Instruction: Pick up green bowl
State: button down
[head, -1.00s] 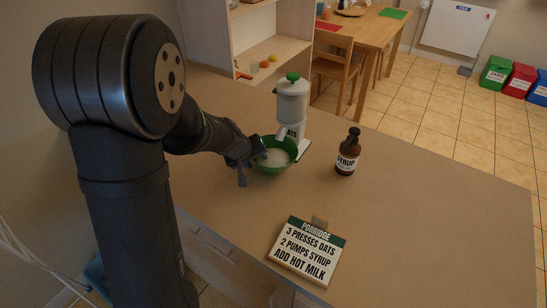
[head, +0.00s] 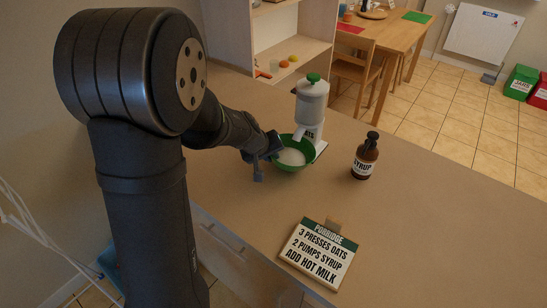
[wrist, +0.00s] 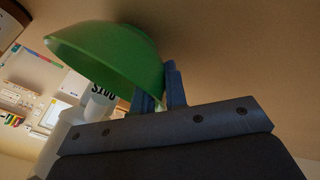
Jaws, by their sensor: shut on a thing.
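The green bowl (head: 287,166) is under the spout of the oats dispenser (head: 312,105) in the head view, with something pale inside. My gripper (head: 268,152) is at the bowl's left side, shut on its wall. In the wrist view the green bowl (wrist: 115,52) fills the upper left, and the fingers of my gripper (wrist: 163,86) meet its edge. I cannot tell whether the bowl touches the counter.
A brown syrup bottle (head: 365,157) stands to the right of the dispenser. A recipe sign (head: 318,254) lies nearer the front of the counter (head: 440,225). The counter's right part is clear. A shelf unit (head: 292,45) stands behind.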

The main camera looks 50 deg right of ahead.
jog(key=a, duration=4.5)
jog(key=shift+s+r, duration=0.15)
jog(key=shift+s, duration=0.3)
